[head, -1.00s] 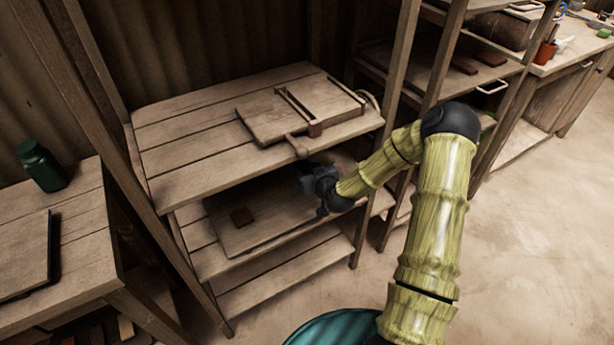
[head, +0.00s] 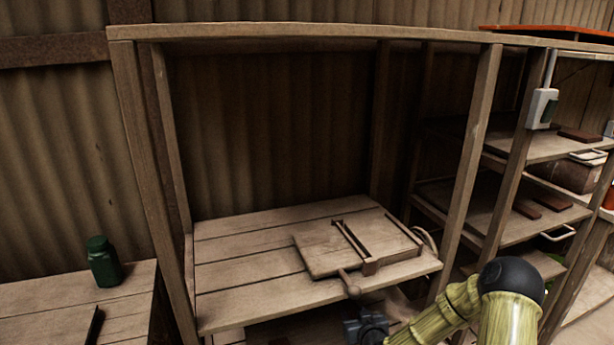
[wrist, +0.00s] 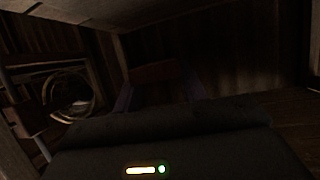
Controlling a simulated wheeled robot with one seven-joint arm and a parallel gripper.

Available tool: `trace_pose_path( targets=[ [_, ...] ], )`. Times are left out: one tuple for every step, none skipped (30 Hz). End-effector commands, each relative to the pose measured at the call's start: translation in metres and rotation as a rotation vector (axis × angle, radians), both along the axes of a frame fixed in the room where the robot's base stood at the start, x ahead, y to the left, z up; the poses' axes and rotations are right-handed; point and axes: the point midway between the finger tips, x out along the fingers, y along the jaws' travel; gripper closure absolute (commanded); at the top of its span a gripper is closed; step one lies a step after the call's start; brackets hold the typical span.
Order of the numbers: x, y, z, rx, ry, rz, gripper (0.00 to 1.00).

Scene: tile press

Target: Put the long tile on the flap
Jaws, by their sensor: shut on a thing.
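My gripper (head: 366,328) is at the bottom of the head view, in front of and just below the front edge of the bench top. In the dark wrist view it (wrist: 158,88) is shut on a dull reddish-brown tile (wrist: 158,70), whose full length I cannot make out. The head view does not show the held tile clearly. A wooden press board (head: 318,252) with two narrow rails, a small block and a round-ended lever (head: 350,286) lies on the bench top. I cannot tell which part is the flap.
The wooden bench (head: 240,285) has upright posts and a clear left half. Reddish-brown tiles (head: 527,208) lie on the shelves at right. A green jar (head: 103,262) stands on the left table. A round ring (wrist: 72,95) shows at left in the wrist view.

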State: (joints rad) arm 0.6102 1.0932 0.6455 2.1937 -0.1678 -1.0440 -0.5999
Motion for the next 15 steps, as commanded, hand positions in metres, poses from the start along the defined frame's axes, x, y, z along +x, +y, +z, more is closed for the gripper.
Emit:
trace_pose_path(
  targets=[
    [-0.011,0.003,-0.006,0.005,0.006,-0.012,0.84],
    [-0.017,0.005,-0.008,0.008,0.007,-0.022,0.84],
    [-0.027,0.006,-0.011,0.01,0.009,-0.038,0.84],
    [-0.034,0.006,-0.014,0.01,0.01,-0.05,0.84],
    [-0.041,0.006,-0.015,0.012,0.009,-0.063,0.84],
    [-0.05,0.006,-0.017,0.011,0.009,-0.08,0.84],
    [-0.057,0.005,-0.019,0.01,0.009,-0.091,0.84],
    [-0.063,0.005,-0.02,0.009,0.008,-0.101,0.84],
    [-0.071,0.005,-0.021,0.006,0.009,-0.115,0.84],
    [-0.077,0.004,-0.022,0.004,0.01,-0.125,0.84],
    [-0.083,0.003,-0.022,0.002,0.008,-0.136,0.84],
    [-0.09,0.002,-0.022,-0.001,0.007,-0.146,0.84],
    [-0.096,0.001,-0.023,-0.005,0.006,-0.155,0.84],
    [-0.101,0.0,-0.023,-0.009,0.005,-0.164,0.84],
    [-0.108,-0.001,-0.022,-0.014,0.004,-0.175,0.84]
  ],
)
